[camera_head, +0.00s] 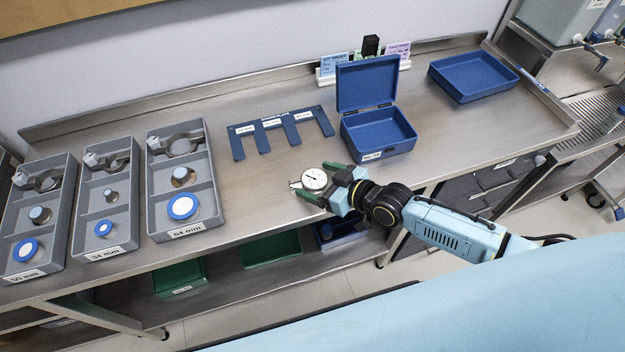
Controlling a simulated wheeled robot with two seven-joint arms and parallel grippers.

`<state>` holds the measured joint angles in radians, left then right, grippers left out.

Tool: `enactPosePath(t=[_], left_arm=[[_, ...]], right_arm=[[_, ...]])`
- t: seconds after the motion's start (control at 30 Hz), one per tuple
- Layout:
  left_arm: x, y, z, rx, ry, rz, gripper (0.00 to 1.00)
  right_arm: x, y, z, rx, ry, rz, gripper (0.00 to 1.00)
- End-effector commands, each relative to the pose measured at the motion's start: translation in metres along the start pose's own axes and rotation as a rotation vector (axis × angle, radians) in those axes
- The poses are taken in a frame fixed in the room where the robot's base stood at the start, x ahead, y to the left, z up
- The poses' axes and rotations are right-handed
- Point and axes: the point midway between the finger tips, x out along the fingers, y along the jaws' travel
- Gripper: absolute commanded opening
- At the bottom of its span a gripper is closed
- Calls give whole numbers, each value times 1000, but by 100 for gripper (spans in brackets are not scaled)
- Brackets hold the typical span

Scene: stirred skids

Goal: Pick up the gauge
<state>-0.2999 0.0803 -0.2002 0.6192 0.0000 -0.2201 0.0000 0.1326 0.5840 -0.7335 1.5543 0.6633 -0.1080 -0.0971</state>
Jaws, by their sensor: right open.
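The gauge (314,179) has a round white dial face and lies at the front edge area of the steel bench, right of the middle tray row. My right gripper (325,185) reaches in from the right with its dark green fingers around the gauge. The fingers are open, one on the far side and one on the near side of the dial. I cannot tell whether either finger touches it. My left gripper is not in view.
Three grey trays with clamps and blue-topped parts stand at left, one (180,145) marked 64 mm. A blue slotted plate (281,131) lies behind the gauge. An open blue box (378,134) stands close behind my gripper. A blue tray (473,76) sits back right.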

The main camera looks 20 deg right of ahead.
Motion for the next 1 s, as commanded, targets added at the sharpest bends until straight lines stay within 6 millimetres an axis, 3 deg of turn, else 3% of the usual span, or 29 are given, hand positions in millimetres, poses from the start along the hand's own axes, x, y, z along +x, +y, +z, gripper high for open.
enactPosePath(t=[0.07, 0.43, 0.77, 1.0], left_arm=[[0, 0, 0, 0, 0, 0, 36], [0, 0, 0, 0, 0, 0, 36], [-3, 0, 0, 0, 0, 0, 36], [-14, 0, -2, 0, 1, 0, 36]], right_arm=[[0, 0, 0, 0, 0, 0, 82], [-1, 0, 0, 0, 0, 0, 33], [-4, 0, -9, 1, 2, 0, 33], [-22, -1, -52, 0, 4, 0, 33]])
